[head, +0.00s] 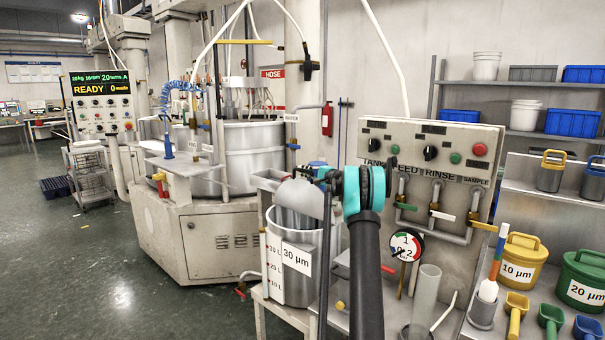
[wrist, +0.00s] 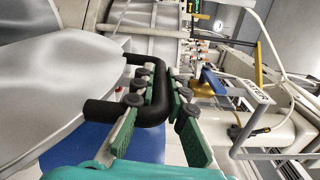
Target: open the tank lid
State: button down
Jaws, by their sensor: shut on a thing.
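The tank (head: 296,289) is a grey metal cylinder labelled 30 µm, standing on a stand left of my arm in the head view. Its grey lid (head: 298,198) shows at the tank's top and appears tilted up from the rim; my arm hides part of it. In the wrist view the lid (wrist: 65,88) is a broad grey disc on the left, with a black bar handle (wrist: 159,75) on it. My gripper (wrist: 172,98), with green fingers and dark round pads, is shut around this handle. In the head view my gripper's fingertips are hidden.
A control panel (head: 428,143) with knobs, valves and a gauge (head: 406,246) stands just right of my arm. Yellow (head: 524,256) and green (head: 584,277) buckets and scoops stand at the right. A large machine (head: 211,230) stands behind left. The floor at left is open.

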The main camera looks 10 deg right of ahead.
jog(key=c, duration=1.8)
grip_release()
jog(key=v, duration=1.2)
